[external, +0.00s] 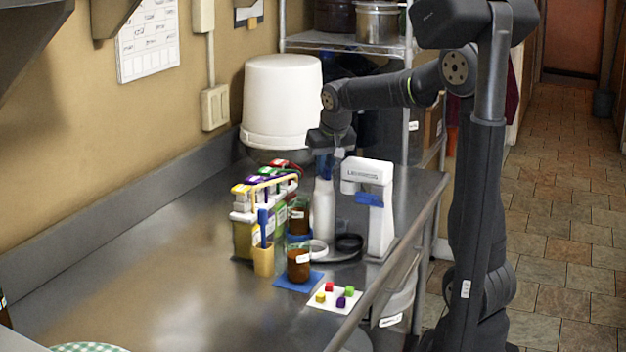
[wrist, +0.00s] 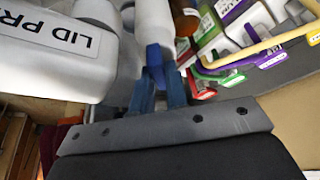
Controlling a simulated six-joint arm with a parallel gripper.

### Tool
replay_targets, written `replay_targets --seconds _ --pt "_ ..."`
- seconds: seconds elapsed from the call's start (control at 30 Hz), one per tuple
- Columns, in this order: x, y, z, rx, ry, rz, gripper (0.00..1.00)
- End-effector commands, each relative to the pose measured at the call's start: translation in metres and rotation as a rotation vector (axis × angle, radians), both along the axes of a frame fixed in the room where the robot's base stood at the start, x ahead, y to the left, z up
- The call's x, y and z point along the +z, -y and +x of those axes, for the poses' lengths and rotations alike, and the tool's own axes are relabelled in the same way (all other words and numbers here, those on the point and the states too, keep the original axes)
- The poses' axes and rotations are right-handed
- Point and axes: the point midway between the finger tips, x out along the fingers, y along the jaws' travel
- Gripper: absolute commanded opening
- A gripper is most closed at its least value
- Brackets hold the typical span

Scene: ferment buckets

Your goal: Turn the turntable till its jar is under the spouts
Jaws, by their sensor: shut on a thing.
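My gripper (external: 324,158) points down at the top of a tall white bottle-like body (external: 323,210). In the wrist view my blue fingers (wrist: 160,88) are shut on a blue piece (wrist: 154,58) beside that white body (wrist: 154,18). A brown jar (external: 298,222), partly hidden, stands at a blue round edge (external: 299,238) that may be the turntable. It is beside a rack of coloured tops and spouts (external: 243,216). A second brown jar (external: 298,265) stands in front on a blue mat (external: 290,286). I cannot tell which jar is under the spouts.
A white lid press (external: 380,235) stands close to the right of my gripper. A tan cup (external: 263,262) with a blue tool, white and dark rings (external: 349,243), and a card (external: 322,303) with small cubes are nearby. A white bucket (external: 283,95) is behind.

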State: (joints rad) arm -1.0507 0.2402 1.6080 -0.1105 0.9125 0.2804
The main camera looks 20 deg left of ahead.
Motion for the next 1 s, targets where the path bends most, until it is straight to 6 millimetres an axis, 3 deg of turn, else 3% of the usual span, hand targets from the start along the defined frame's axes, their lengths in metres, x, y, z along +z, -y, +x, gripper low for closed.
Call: replay_targets --seconds 0.67,0.7,0.8,1.0 --pt "0.0004 -0.0002 -0.0001 -0.036 0.0 0.0 0.0" --pt "0.0004 -0.0002 -0.0001 -0.036 0.0 0.0 0.16" --pt "0.0002 -0.0001 -0.0001 -0.036 0.0 0.0 0.35" --pt "0.0001 -0.0002 -0.0001 -0.036 0.0 0.0 0.35"
